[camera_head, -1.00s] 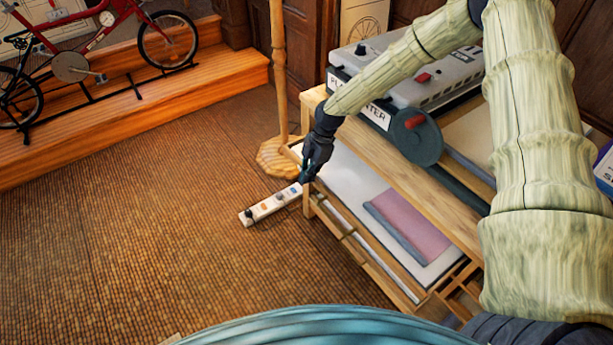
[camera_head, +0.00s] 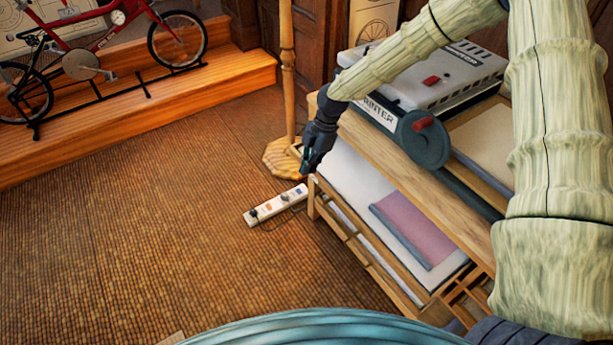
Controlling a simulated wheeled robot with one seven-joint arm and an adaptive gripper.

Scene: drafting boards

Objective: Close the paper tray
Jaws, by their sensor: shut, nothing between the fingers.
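The paper tray (camera_head: 376,258) is a wooden drawer-like frame low under the plotter's stand. It sticks out toward the lower left from under the wooden top, and white paper (camera_head: 352,176) and a pink sheet (camera_head: 418,228) in it show. My gripper (camera_head: 306,170) is dark and small, pointing down at the tray's far left corner. Its fingers look shut and empty. I cannot tell whether they touch the tray. The gripper and wrist hide part of that corner.
The plotter (camera_head: 425,90) with a grey roller and red knob stands on the wooden stand (camera_head: 400,172). A power strip (camera_head: 275,205) lies on the floor beside the gripper. A wooden post (camera_head: 288,75) stands behind. A red bicycle (camera_head: 100,45) is on a step. The floor at left is clear.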

